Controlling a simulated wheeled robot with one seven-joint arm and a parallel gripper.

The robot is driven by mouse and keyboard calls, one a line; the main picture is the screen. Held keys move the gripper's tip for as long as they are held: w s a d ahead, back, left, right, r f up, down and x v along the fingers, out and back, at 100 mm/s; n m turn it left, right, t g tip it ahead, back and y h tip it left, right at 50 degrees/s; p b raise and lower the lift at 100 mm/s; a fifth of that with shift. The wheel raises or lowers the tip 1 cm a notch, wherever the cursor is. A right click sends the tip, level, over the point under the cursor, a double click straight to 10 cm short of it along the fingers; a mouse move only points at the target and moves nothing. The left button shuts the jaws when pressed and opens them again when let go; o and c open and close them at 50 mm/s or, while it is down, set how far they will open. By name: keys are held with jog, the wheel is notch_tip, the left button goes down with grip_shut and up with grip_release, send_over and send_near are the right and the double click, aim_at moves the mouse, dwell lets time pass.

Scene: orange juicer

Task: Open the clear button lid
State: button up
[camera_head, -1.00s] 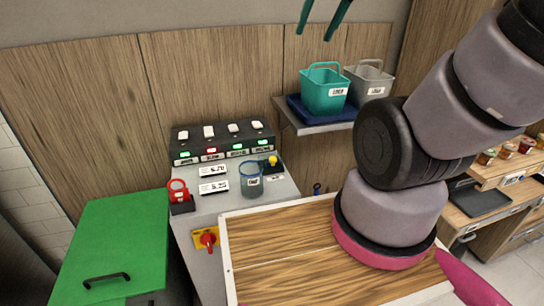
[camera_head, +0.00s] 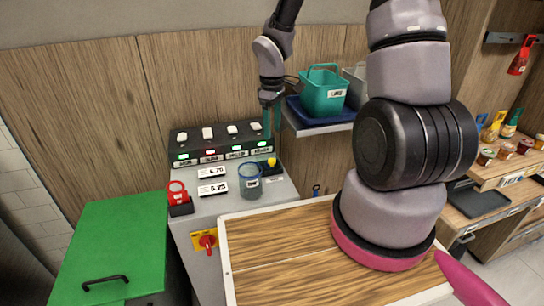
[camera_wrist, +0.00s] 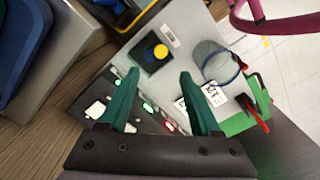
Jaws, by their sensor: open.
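A clear, dark-tinted cylindrical cover with a blue rim (camera_head: 250,180) stands on the grey control box (camera_head: 216,215), and it also shows in the wrist view (camera_wrist: 216,64) at upper right. It appears to be the clear lid; what lies inside it is hard to make out. My gripper (camera_head: 271,112), with teal fingers, hangs above the back right of the control box, up and to the right of the clear cover and apart from it. In the wrist view my gripper (camera_wrist: 160,80) is open with nothing between its fingers.
A yellow button on a black base (camera_head: 271,163) sits right of the cover. Behind is a black switch panel (camera_head: 220,143) with lit labels. A red item (camera_head: 177,193) stands left. A shelf with a teal basket (camera_head: 323,92) is close to my gripper's right.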

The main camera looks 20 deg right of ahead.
aim_at(272, 160)
notch_tip(272, 160, down, 11)
jog(key=shift+f, duration=0.1)
dwell(0.4)
grip_shut()
dwell(1.4)
